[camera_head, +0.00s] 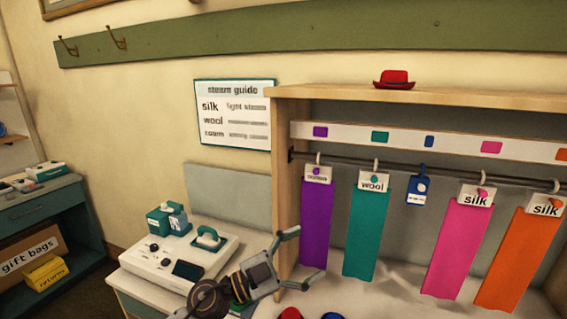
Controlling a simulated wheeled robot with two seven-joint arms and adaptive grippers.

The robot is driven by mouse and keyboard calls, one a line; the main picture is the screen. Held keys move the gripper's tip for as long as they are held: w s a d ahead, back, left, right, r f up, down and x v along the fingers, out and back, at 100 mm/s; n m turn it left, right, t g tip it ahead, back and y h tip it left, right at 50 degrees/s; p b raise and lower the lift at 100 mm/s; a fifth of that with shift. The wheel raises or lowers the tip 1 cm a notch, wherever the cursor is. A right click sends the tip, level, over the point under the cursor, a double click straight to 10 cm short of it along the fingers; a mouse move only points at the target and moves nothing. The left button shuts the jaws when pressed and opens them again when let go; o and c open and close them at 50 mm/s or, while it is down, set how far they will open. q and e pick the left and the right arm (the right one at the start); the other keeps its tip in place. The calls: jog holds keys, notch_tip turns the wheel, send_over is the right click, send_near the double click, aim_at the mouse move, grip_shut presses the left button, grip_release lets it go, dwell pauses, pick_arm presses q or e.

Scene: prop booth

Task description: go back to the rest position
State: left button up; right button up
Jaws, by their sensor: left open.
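My left gripper (297,258) shows at the lower middle, its arm coming in from the bottom left. Its two fingers are spread wide with nothing between them. It is in front of the left post of the wooden rack (283,190), to the left of the hanging purple cloth (317,222). I cannot tell whether it touches the post. My right gripper is not in this view.
A teal cloth (367,232), blue tag (418,190), pink cloth (457,245) and orange cloth (517,258) hang from the rail. A white steamer unit (160,263) stands left of my arm. Red (291,314) and blue (332,316) round things show at the bottom edge.

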pick_arm(q)
jog(key=w+a+n+t+y, duration=0.3)
jog(key=a+n+t+y, duration=0.3)
jog(key=a+n, duration=0.1)
jog(key=w+a+n+t+y, duration=0.3)
jog(key=a+n+t+y, duration=0.3)
jog(key=a+n+t, duration=0.15)
jog(key=s+a+f+n+g+y, duration=0.25)
jog(key=a+f+y, duration=0.2)
jog(key=f, duration=0.35)
jog(key=s+a+f+n+g+y, duration=0.1)
jog(key=a+f+n+g+y, duration=0.25)
jog(key=a+f, duration=0.3)
jog(key=s+a+f+m+g, duration=0.1)
jog(key=s+f+g, duration=0.6)
jog(key=s, duration=0.4)
jog(key=s+a+f+m+g, duration=0.1)
jog(key=s+f+g, duration=0.4)
jog(key=s+f, duration=0.45)
notch_tip(320, 180, down, 32)
jog(key=s, duration=0.3)
jog(key=s+a+f+g, duration=0.1)
jog(key=s+f, duration=0.9)
jog(key=s, duration=0.1)
jog(key=s+a+f+g, duration=0.1)
jog(key=s+a+f, duration=0.1)
jog(key=s+f, duration=0.8)
jog(key=shift+s+a+f, duration=0.3)
jog(key=shift+s, duration=0.35)
jog(key=shift+m, duration=0.25)
